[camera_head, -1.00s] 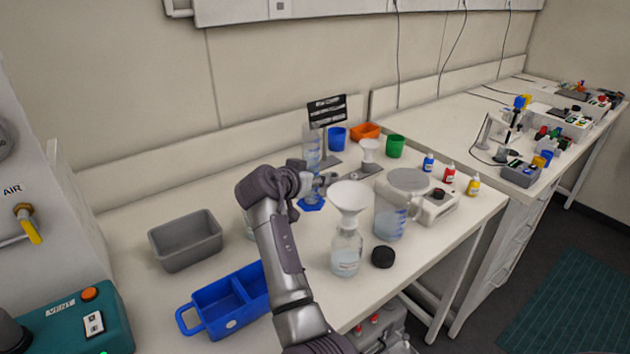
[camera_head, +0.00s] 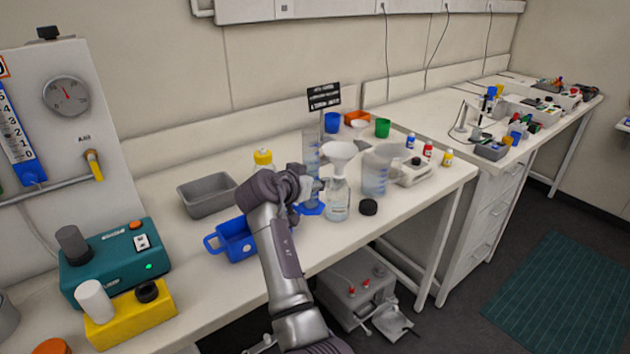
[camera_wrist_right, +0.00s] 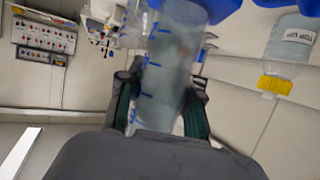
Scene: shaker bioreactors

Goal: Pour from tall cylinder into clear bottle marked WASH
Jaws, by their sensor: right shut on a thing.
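The tall clear cylinder (camera_head: 311,160) with blue markings and a blue foot is upright in my right gripper (camera_head: 312,186), just left of the funnelled bottle in the head view. In the right wrist view the fingers (camera_wrist_right: 163,100) are shut on the cylinder (camera_wrist_right: 170,60). A clear bottle (camera_head: 337,205) with pale liquid stands on the bench. A white funnel (camera_head: 340,153) sits in its neck. Its label is too small to read. Whether the cylinder's foot touches the bench is unclear. My left gripper is not in view.
A clear jug (camera_head: 376,178) and a black cap (camera_head: 368,207) are right of the bottle. A blue tote (camera_head: 231,241) and a grey tray (camera_head: 206,206) are left. A yellow-capped bottle (camera_head: 263,158) behind my arm reads TOP UP in the wrist view (camera_wrist_right: 290,42).

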